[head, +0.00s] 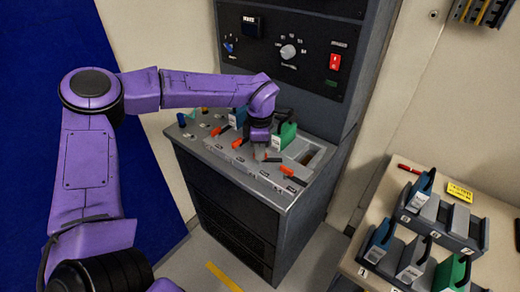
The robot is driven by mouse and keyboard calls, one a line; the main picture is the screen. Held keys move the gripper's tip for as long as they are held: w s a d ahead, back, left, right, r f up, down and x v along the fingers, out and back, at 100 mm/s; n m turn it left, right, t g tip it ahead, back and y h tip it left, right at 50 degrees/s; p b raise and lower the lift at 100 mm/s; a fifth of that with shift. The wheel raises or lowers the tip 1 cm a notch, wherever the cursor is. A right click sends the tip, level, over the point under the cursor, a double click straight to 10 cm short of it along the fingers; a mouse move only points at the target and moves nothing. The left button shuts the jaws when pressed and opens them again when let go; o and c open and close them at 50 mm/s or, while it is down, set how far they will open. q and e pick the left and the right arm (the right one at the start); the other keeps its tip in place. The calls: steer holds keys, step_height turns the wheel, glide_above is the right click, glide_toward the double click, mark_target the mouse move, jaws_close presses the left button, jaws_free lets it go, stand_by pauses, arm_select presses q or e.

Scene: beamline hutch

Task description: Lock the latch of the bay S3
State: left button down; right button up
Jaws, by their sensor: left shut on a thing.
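The dark cabinet (225,205) has a sloped top with a row of bays and orange-red latch handles. My left gripper (264,152) reaches down over the middle of this row and is shut, apparently on one of the latch handles at the front of a bay. Its fingers hide most of that handle. Other orange latch handles show left of it (239,142) and right of it (288,171). A green cassette (287,135) and a blue cassette (238,117) stand in bays behind the latches. Bay labels are too small to read, so I cannot tell which is S3. My right gripper is not in view.
The upright panel behind has a knob (288,51) and a red switch (334,63). A beige table (375,212) at right carries racks with blue, grey and green cassettes, a red pen-like item (410,169) and a yellow label (459,192). An open slot (299,151) lies right of the green cassette.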

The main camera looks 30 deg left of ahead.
arm_select(q)
steer(key=n, duration=0.4)
steer(key=shift+n, duration=0.3)
steer(key=n+b, duration=0.2)
steer(key=n, duration=0.3)
steer(key=shift+n, duration=0.3)
steer(key=shift+r, duration=0.1)
steer(key=shift+w, duration=0.1)
steer(key=c, duration=1.2)
jaws_free()
step_height(320, 180, up, 10)
steer(key=b, duration=0.1)
steer(key=shift+r, duration=0.25)
